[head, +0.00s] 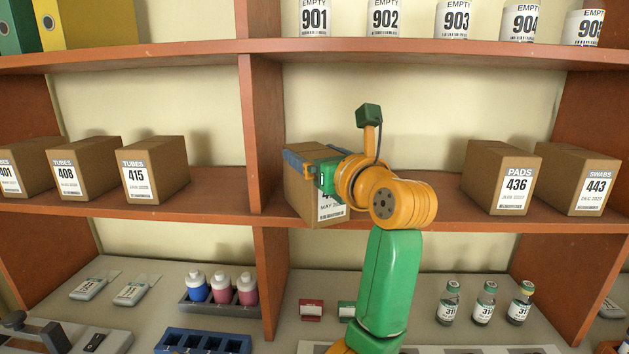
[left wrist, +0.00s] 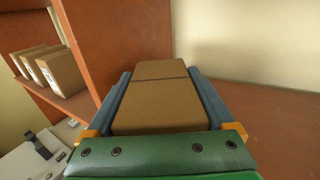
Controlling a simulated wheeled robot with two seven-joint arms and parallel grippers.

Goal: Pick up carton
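A brown carton (head: 300,194) with a white label, mostly hidden by my arm, is at the middle shelf's front edge, just right of the upright divider. Its lower front corner overlaps the shelf edge in the head view; I cannot tell if it rests on the board. My left gripper (head: 310,160) has its blue fingers along two opposite sides of the carton. In the left wrist view the carton's taped top (left wrist: 160,95) fills the space between the fingers of my left gripper (left wrist: 160,100), with no clear gap. My right gripper is not in view.
Cartons 436 (head: 497,178) and 443 (head: 580,180) stand to the right on the same shelf (head: 450,215). Several tubes cartons (head: 155,172) stand left of the divider (head: 262,135). White containers (head: 385,20) line the shelf above. Bottles (head: 485,303) stand below. Shelf space right of the held carton is free.

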